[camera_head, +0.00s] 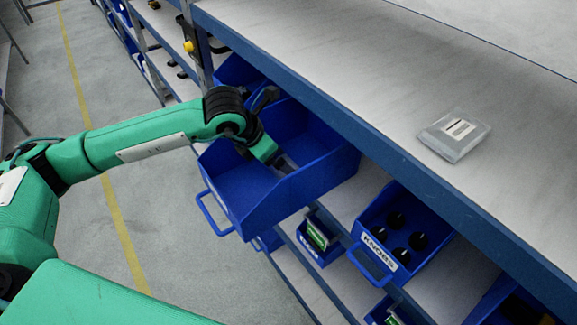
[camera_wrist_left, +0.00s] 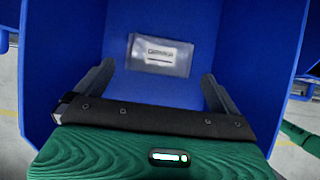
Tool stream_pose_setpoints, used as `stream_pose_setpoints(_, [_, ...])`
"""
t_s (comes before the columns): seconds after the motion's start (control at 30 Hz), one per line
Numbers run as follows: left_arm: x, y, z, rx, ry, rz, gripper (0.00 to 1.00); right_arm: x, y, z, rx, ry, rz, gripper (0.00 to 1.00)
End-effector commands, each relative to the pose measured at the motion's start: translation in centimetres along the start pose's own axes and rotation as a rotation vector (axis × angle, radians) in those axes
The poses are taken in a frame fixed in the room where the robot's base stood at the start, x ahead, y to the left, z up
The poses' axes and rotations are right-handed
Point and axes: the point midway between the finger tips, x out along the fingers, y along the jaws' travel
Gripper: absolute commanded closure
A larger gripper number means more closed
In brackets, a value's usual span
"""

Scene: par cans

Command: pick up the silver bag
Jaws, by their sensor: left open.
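A silver bag (camera_wrist_left: 160,55) with a white label lies in a large blue bin (camera_wrist_left: 255,40) in the left wrist view. My left gripper (camera_wrist_left: 158,78) is open, its two fingers spread wide and pointing toward the bag, with nothing between them. In the head view the gripper (camera_head: 283,163) reaches down into the same blue bin (camera_head: 245,215), and the arm hides part of the inside. Another silver bag (camera_head: 455,134) with a label lies flat on the grey worktop (camera_head: 340,50) at the right. My right gripper is not in view.
A blue bin of black knobs (camera_head: 385,265) sits to the right of the large bin, under the worktop's blue edge (camera_head: 400,160). A smaller bin with green items (camera_head: 318,235) sits lower down. The floor at left is clear, with a yellow line (camera_head: 115,215).

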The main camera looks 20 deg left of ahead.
Motion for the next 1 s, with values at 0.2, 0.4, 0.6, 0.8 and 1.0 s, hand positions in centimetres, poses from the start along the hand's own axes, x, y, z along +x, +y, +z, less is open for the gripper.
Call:
stream_pose_setpoints(0.2, [1.7,0.0,0.0,0.0,0.001,0.0,0.0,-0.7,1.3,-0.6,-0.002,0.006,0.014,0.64])
stream_pose_setpoints(0.4, [3.4,-0.2,-0.2,-0.001,0.003,-0.003,0.0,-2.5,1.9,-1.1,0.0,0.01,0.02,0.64])
stream_pose_setpoints(0.6, [6.0,-0.2,-0.5,-0.001,0.002,-0.002,0.0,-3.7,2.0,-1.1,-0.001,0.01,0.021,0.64])
stream_pose_setpoints(0.8, [7.0,-0.2,-0.6,0.0,0.0,-0.001,0.0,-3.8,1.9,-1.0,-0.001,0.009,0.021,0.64])
stream_pose_setpoints(1.0, [6.9,-0.1,-0.6,0.0,-0.001,-0.001,0.14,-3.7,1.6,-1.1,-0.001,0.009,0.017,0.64])
